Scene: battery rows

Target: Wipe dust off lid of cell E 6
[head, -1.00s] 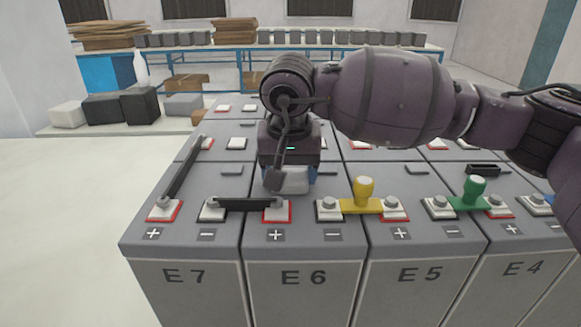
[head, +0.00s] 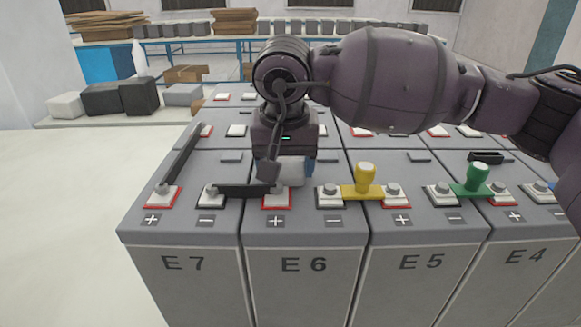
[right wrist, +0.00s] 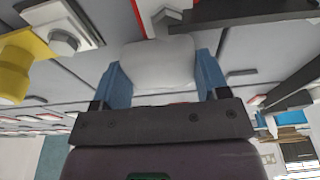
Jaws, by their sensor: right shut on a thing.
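Cell E 6 (head: 304,266) is a grey battery block in the front row, between E 7 (head: 183,265) and E 5 (head: 420,264). My right gripper (head: 290,172) is over the lid of E 6, behind its terminals. It is shut on a white block-like wiping pad (head: 291,171). In the right wrist view the pad (right wrist: 158,62) sits between two blue fingers, close to the lid. The gripper hides much of the lid, and I cannot make out dust on it. My left gripper is not in view.
A black link bar (head: 244,191) joins E 7 to the plus terminal of E 6. A yellow-handled link (head: 365,178) joins E 6 to E 5, and a green-handled one (head: 477,178) stands further right. Another row of cells lies behind. Open floor (head: 60,220) is at left.

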